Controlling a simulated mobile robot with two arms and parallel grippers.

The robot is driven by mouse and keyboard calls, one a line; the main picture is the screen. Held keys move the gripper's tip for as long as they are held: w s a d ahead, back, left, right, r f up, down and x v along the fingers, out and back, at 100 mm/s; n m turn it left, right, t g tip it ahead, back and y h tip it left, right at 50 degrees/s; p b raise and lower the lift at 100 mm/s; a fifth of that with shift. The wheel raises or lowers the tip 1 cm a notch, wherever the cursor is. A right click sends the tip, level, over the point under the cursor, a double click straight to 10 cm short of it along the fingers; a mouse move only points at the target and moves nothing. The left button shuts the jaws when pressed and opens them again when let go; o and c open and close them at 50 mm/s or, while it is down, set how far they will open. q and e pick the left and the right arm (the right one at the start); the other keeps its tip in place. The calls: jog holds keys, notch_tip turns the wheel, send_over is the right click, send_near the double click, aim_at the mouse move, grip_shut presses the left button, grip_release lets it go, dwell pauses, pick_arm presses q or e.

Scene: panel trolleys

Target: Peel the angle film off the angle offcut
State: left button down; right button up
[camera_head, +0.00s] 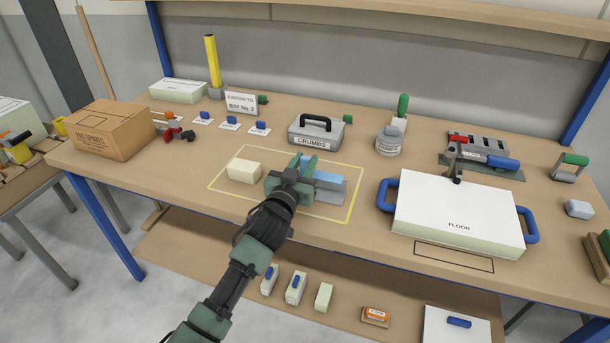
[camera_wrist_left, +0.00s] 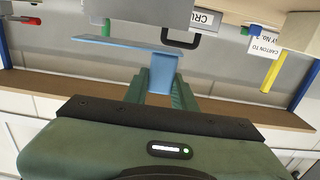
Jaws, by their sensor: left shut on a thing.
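My left gripper (camera_head: 301,168) is shut on the blue angle film (camera_head: 325,179) over the middle of the bench. In the left wrist view, part of the blue film (camera_wrist_left: 162,72) stands between the green fingers, and a flat blue strip runs off to the left. The grey angle offcut (camera_head: 329,198) lies just right of the gripper, inside a yellow outline on the bench. The blue film shows along its upper side. My gripper hides its left part. I cannot tell whether film and offcut still touch. My right gripper is not in view.
A cream block (camera_head: 244,170) lies left of the gripper. The grey CRUMBS tin (camera_head: 318,133) stands behind it. A white FLOOR panel with blue handles (camera_head: 457,218) lies to the right. A cardboard box (camera_head: 110,128) stands at the left. Bench space before the outline is clear.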

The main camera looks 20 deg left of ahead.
pick_arm(q)
notch_tip(320, 180, up, 13)
jog(key=shift+r, duration=0.2)
dwell(0.4)
jog(key=shift+r+p, duration=0.55)
jog(key=shift+p, duration=0.25)
jog(key=shift+r, duration=0.15)
notch_tip(320, 180, up, 13)
jog(key=d+p, duration=0.2)
jog(key=p, duration=1.1)
jog(key=shift+w, duration=0.2)
